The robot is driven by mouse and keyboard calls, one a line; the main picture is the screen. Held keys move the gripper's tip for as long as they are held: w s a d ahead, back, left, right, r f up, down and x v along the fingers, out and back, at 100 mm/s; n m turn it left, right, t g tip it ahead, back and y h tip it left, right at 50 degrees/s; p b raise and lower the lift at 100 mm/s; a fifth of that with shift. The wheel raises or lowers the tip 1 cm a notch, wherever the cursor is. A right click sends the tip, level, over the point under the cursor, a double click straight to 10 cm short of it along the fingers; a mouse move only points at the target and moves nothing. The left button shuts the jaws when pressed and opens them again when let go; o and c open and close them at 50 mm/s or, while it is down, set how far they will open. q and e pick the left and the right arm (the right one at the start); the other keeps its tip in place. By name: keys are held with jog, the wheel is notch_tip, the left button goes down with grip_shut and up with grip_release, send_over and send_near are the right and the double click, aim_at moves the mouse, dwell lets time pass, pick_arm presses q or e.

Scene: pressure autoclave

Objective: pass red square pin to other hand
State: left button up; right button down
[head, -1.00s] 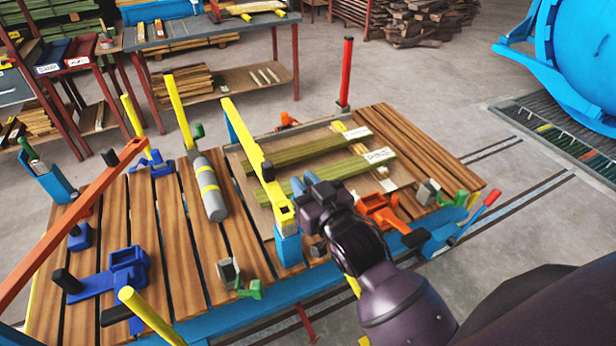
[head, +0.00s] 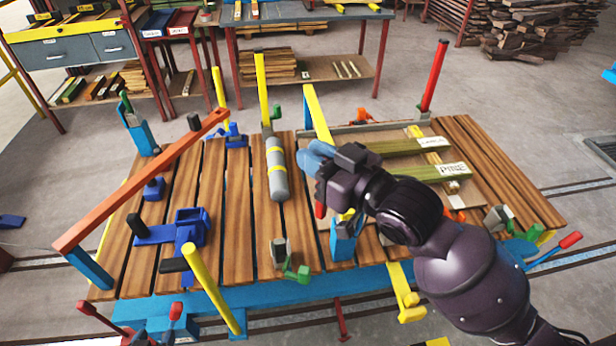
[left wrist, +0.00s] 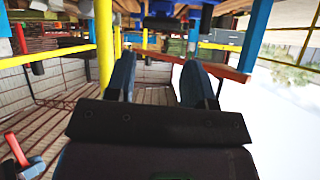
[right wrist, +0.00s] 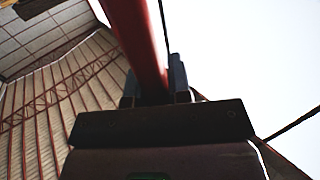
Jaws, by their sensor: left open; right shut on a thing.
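The red square pin (right wrist: 140,38) runs up between the fingers of my right gripper (right wrist: 155,88) in the right wrist view. In the head view my right gripper (head: 316,158) is above the slatted table, left of the tray with boards. A short red piece (head: 320,207) shows just below it, probably the pin; the rest is hidden by the gripper. My left gripper (left wrist: 158,82) shows only in the left wrist view. Its two dark blue fingers are apart with nothing between them. The grippers are apart.
The slatted table (head: 235,215) carries a grey cylinder (head: 277,170), blue clamps (head: 188,228) and a tray with green boards (head: 440,172). Yellow posts (head: 262,90), a red post (head: 434,76) and an orange bar (head: 140,180) rise around it.

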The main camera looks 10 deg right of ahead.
pick_arm(q)
jog(key=w+d+r+m+t+h, duration=0.2)
jog(key=w+d+r+t+h, duration=0.15)
jog(key=w+r, duration=1.1)
jog(key=s+d+r+m+g+h, duration=0.2)
jog(key=s+d+r+m+h, duration=0.4)
jog(key=d, duration=0.5)
jog(key=s+d+r+m+g+h, duration=0.1)
jog(key=s+d+r+g+h, duration=0.1)
jog(key=s+d+r+h, duration=0.65)
jog(key=y, duration=0.4)
send_over(321, 213)
jog(key=shift+a+f, duration=0.4)
jog(key=shift+f, duration=0.35)
jog(key=c, duration=0.9)
grip_shut()
pick_arm(e)
jog(key=c, duration=1)
grip_release()
